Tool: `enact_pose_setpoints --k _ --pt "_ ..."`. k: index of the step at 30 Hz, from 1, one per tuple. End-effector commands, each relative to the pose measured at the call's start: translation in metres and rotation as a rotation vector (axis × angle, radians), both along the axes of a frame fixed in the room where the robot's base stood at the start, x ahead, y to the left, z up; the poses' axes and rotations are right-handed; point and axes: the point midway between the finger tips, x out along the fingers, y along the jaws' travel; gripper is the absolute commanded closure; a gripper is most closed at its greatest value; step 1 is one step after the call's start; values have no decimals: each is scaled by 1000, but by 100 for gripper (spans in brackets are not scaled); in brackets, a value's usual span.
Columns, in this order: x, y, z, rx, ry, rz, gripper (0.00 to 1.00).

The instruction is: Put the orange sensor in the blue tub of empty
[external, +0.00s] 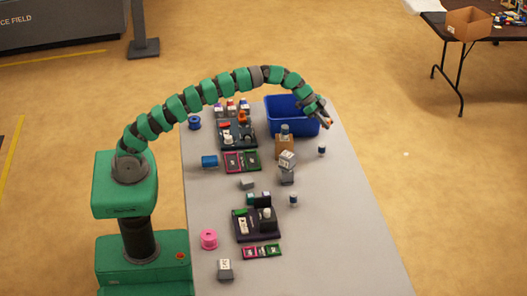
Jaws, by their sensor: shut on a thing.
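The blue tub (303,129) stands at the far end of the grey table, toward its right side. My gripper (327,121) hangs at the end of the curved green arm, over or just beyond the tub's right rim in the external view. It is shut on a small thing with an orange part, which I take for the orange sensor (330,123). Most of that thing is hidden or too small to make out. The tub's inside is partly hidden by its front wall and by the arm.
A tan box (283,148) with a small can in it stands just in front of the tub. White and grey blocks (287,160), a dark tray with parts (238,136), a blue spool (194,122) and a pink spool (209,239) are on the table. The table's right front is clear.

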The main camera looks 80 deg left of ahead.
Motion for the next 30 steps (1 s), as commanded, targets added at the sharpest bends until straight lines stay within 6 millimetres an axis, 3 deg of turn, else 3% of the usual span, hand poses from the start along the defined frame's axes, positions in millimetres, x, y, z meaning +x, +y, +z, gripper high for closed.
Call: enact_pose_setpoints --k 1,3,9,18,25,30 --pt "-3 26 0 0 -4 36 97" --pt "-7 55 2 0 -7 78 97" --pt "-23 124 0 0 -2 176 97" --pt "-38 155 -21 1 -3 239 97" --pt "-39 158 -28 1 -2 244 97" --pt "-40 157 -56 -1 2 245 97"
